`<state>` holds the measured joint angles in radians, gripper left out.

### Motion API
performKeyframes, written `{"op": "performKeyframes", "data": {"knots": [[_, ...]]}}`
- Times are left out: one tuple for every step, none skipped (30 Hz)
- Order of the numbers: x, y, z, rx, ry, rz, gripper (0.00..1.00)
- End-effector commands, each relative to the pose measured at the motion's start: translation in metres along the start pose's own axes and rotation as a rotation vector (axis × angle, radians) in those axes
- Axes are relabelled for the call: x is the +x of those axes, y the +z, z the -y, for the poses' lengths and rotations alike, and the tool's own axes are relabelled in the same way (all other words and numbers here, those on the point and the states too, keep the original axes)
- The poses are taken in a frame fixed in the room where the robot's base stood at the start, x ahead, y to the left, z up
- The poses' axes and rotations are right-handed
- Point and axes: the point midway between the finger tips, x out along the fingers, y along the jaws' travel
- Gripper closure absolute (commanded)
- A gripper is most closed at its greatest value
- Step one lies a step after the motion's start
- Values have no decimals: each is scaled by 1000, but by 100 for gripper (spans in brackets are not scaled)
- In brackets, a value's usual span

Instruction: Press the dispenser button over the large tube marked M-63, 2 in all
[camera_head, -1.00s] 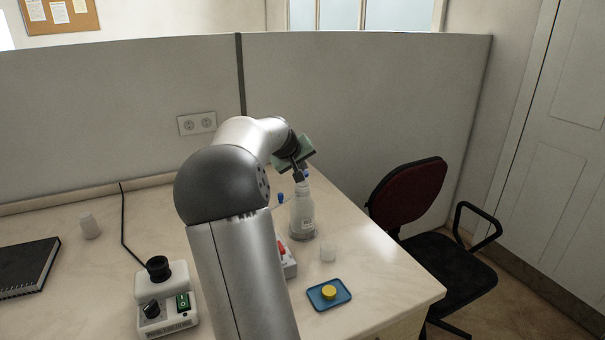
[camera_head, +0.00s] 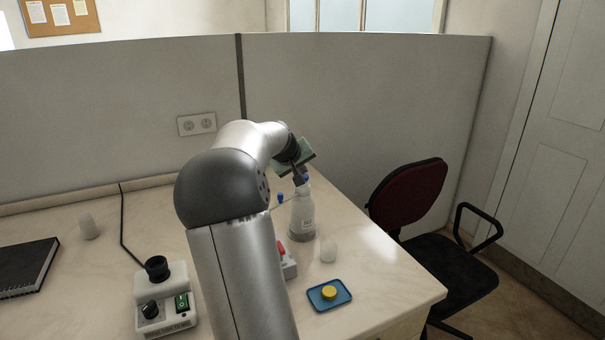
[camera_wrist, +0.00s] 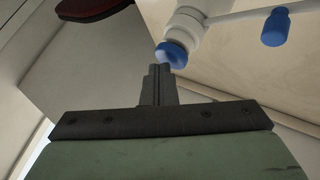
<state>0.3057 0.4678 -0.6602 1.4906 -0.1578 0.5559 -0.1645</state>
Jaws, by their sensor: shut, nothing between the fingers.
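A white spout runs from the neck to a blue nozzle (camera_wrist: 275,28), which also shows left of the bottle in the head view. My gripper (camera_wrist: 160,70) is shut and empty, its fingertips right at the button; I cannot tell whether they press it. No M-63 mark is readable, and my arm hides the area below the nozzle.
A small whitish cup (camera_head: 328,251) and a blue tray (camera_head: 318,303) with a yellow piece stand near the bottle. A white device (camera_head: 165,305) and a black notebook (camera_head: 25,268) lie to the left. A chair (camera_head: 410,200) is beyond the table's right edge.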

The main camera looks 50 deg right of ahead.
Motion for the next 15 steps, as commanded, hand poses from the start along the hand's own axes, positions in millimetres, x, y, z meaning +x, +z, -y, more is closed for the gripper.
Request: {"op": "performKeyframes", "data": {"knots": [[1,1,0,0,-1,3,100],[1,1,0,0,-1,3,100],[1,1,0,0,-1,3,100],[1,1,0,-1,-1,3,100],[1,1,0,-1,-1,3,100],[0,1,0,0,-1,3,100],[0,0,0,0,-1,3,100],[0,0,0,0,-1,3,100],[-1,-1,-1,0,-1,2,100],[-2,-1,-2,0,-1,2,100],[-3,-2,-2,0,-1,2,100],[-5,-3,-4,0,0,2,100],[-6,-4,-5,0,0,2,100],[-8,-6,-6,0,0,2,100],[-10,-7,-7,0,0,1,100]]}}
